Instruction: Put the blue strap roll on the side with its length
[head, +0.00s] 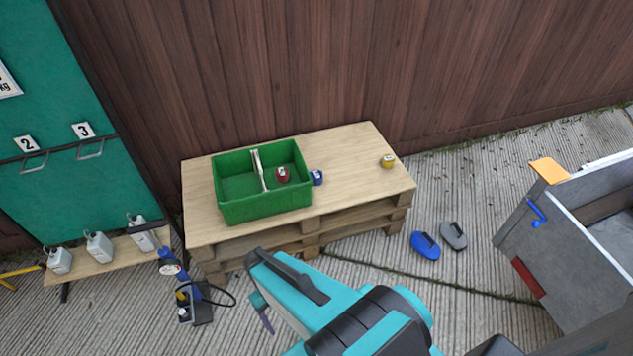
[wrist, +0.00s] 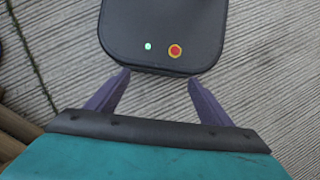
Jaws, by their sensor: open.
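The blue strap roll (head: 317,177) stands on the wooden pallet table (head: 350,142), just outside the right wall of the green crate (head: 265,208). It has a pale label, too small to read. A pale divider (head: 259,169) splits the crate into a left and a right side. The left side looks empty. A red strap roll (head: 282,174) is in the right side. A yellow strap roll (head: 388,161) stands near the table's right end. My gripper (wrist: 158,80) is open and empty, its purple fingers apart. In the head view it is low in front of the table, away from the rolls.
A low bench (head: 105,262) with several pale canisters is at the left. Blue and grey shoe-shaped items (head: 425,245) lie on the ground right of the table. A grey trailer (head: 575,235) stands at the right. The table's right half is mostly bare.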

